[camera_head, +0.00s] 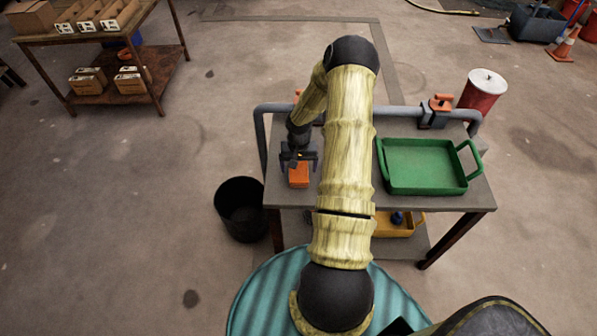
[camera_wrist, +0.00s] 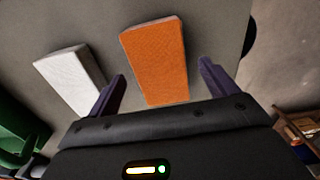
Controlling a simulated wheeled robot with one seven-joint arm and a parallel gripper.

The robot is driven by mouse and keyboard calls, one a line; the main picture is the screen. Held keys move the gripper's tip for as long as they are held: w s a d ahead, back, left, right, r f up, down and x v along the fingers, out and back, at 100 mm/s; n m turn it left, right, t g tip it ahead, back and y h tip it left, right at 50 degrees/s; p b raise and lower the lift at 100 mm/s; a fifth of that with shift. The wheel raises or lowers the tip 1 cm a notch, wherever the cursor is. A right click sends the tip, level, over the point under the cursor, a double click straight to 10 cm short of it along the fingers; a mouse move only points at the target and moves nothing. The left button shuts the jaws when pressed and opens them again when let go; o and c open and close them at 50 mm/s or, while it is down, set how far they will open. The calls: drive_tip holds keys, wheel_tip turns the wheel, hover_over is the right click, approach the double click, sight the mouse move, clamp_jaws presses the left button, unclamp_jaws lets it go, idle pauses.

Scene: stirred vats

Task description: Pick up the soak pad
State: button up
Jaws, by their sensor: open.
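An orange, textured block (camera_head: 299,178), which looks like the soak pad, lies on the grey table near its left edge. In the wrist view the orange block (camera_wrist: 156,60) lies flat beyond and between my two fingertips. My gripper (camera_head: 299,160) is open and empty above it; its dark fingers (camera_wrist: 162,70) stand apart on either side in the picture. A white block (camera_wrist: 70,76) lies to the left of the orange one in the wrist view. In the head view my arm hides the middle of the table, and I cannot see the white block there.
A green tray (camera_head: 384,180) with handles stands on the table's right side. A grey pipe rail (camera_head: 395,110) with orange-handled valves (camera_head: 440,103) runs along the back. A black bin (camera_head: 241,222) stands on the floor at left. A yellow tray (camera_head: 408,231) sits on the lower shelf.

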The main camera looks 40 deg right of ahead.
sight(299, 169)
drive_tip(key=shift+f, duration=0.95)
drive_tip(key=c, duration=1.1)
drive_tip(key=shift+o, duration=0.2)
drive_tip(key=shift+r, duration=0.15)
wheel_tip(299, 169, up, 10)
